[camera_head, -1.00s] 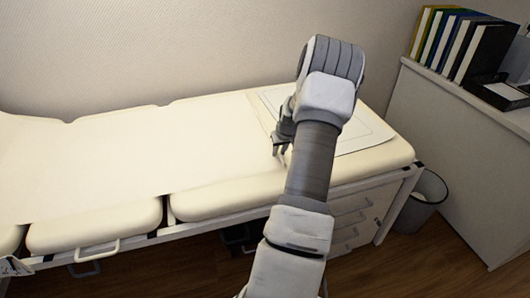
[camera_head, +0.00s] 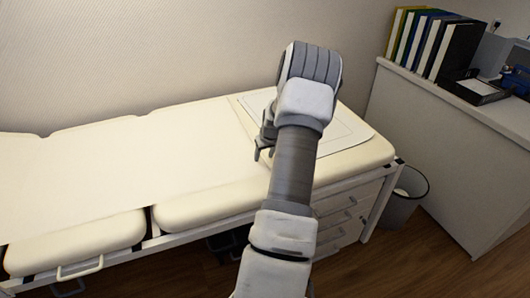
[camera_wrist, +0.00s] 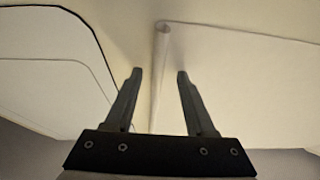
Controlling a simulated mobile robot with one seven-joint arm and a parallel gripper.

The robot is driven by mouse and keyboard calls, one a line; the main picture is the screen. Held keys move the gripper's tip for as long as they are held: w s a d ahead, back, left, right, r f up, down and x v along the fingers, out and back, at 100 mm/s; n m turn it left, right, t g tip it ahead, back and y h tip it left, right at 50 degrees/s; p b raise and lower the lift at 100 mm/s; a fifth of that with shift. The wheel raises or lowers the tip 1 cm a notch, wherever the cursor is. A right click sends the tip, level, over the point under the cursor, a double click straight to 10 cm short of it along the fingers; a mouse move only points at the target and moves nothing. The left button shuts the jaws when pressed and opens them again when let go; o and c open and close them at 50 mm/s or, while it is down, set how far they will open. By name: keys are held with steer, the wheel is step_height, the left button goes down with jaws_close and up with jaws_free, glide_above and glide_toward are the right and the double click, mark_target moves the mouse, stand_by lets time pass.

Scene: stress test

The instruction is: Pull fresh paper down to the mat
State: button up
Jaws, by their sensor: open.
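The cream paper (camera_head: 130,165) lies flat along the couch and ends beside the mat. In the wrist view its end edge is rolled into a narrow curl (camera_wrist: 162,55), with the flat paper (camera_wrist: 240,85) to the right. The white mat (camera_head: 345,130) with a thin outline lies on the right end of the couch; in the wrist view the mat (camera_wrist: 40,90) is at the left. My gripper (camera_head: 263,153) is low over the couch near the paper's end. In the wrist view its open fingers (camera_wrist: 158,75) appear on either side of the curled edge; contact cannot be told. My arm hides part of the mat.
The padded couch (camera_head: 215,205) has drawers (camera_head: 340,215) under its right end. A waste bin (camera_head: 403,195) stands at its right. A counter (camera_head: 440,145) with several binders (camera_head: 430,45) and a black tray (camera_head: 475,88) is further right. The wall is behind.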

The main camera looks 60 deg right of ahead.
steer(key=p+v, duration=0.3)
steer(key=v, duration=1.4)
steer(key=shift+s, duration=0.2)
steer(key=shift+w+a+r, duration=0.1)
